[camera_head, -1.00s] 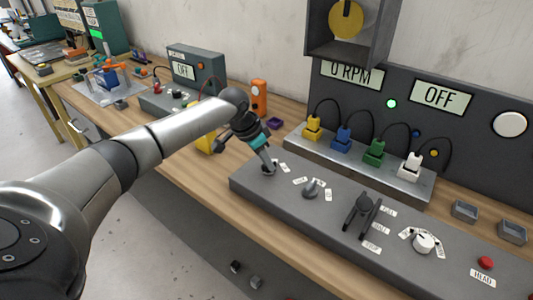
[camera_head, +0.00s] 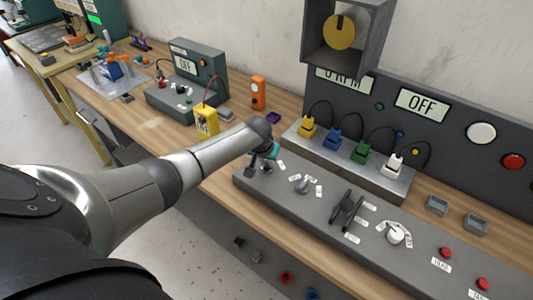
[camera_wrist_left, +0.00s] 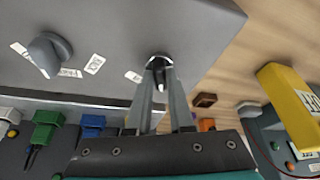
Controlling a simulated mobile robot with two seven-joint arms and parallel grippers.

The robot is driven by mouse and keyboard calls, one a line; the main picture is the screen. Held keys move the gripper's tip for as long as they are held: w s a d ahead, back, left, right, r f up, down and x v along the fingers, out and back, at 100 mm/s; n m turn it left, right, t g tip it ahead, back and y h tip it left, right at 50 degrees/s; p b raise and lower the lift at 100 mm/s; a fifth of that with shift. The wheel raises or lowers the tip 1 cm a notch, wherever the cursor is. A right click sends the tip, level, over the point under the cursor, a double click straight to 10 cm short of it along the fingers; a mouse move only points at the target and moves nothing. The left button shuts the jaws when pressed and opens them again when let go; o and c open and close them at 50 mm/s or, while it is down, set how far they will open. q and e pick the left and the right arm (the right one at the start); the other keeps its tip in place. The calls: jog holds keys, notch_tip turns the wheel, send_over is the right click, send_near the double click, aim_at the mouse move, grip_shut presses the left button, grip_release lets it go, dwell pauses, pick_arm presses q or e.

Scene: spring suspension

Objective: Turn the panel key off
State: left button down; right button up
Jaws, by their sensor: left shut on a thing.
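The panel key (camera_wrist_left: 159,62) is a small dark-based piece near the left end of the grey control panel (camera_head: 309,216). Two small white labels lie beside it. My left gripper (camera_wrist_left: 160,72) points down at the key and is shut on it in the left wrist view. In the head view my left gripper (camera_head: 266,167) is at the same spot and largely hides the key. The key's exact angle is not clear. The display (camera_head: 422,102) on the upright panel reads OFF. The small green lamp (camera_head: 380,106) looks dim. My right gripper is not in view.
A grey knob (camera_head: 302,185), a black lever (camera_head: 347,208), a white dial (camera_head: 396,235) and red buttons sit further right on the panel. Coloured plugs (camera_head: 361,151) with cables stand behind. A yellow meter (camera_head: 206,122) stands left of my gripper.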

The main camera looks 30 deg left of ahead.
pick_arm(q)
jog(key=shift+d+n+y+p, duration=0.1)
jog(key=shift+n+y+p, duration=0.2)
jog(key=shift+n+p, duration=0.55)
jog(key=shift+n, duration=0.25)
jog(key=c, duration=0.8)
grip_release()
jog(key=shift+s+r, duration=0.15)
jog(key=shift+r, duration=0.4)
jog(key=p+v, duration=0.3)
jog(key=v, duration=1.1)
jog(key=shift+d, duration=0.2)
